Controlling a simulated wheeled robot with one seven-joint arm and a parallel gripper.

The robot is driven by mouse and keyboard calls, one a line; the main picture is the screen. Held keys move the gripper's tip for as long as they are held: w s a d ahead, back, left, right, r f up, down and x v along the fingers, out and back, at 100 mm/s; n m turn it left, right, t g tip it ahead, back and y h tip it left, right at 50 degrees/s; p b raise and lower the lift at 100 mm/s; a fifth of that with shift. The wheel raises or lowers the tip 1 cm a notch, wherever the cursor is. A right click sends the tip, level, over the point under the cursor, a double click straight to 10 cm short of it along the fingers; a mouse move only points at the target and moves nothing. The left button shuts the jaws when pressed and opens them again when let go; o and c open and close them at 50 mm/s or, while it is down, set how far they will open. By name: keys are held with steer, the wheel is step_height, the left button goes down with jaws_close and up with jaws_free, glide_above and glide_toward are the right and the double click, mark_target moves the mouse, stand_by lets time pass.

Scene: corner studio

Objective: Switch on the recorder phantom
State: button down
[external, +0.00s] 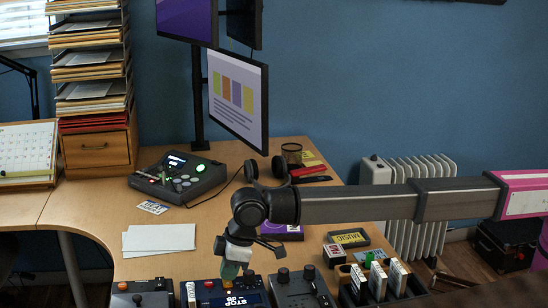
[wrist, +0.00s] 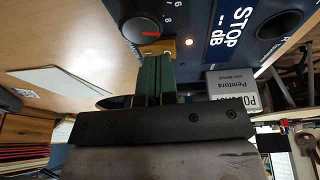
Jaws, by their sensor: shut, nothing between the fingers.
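The recorder, a dark blue device (external: 252,300), stands at the desk's front edge; its screen reads "STOP -- dB". My gripper (external: 230,272) is over the recorder, pointing down. Its green fingers (wrist: 156,62) are shut and empty, their tips right at the yellow-orange part; I cannot tell whether they touch it. No phantom label is readable.
Dark devices stand left (external: 140,300) and right (external: 297,290) of the recorder. White sheets (external: 160,238) lie behind. A mixer-like device (external: 180,177) with a green light is farther back.

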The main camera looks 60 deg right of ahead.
steer(key=d+r, duration=0.3)
steer(key=r, duration=1)
steer(key=shift+s+d, duration=0.2)
steer(key=shift+d, duration=0.15)
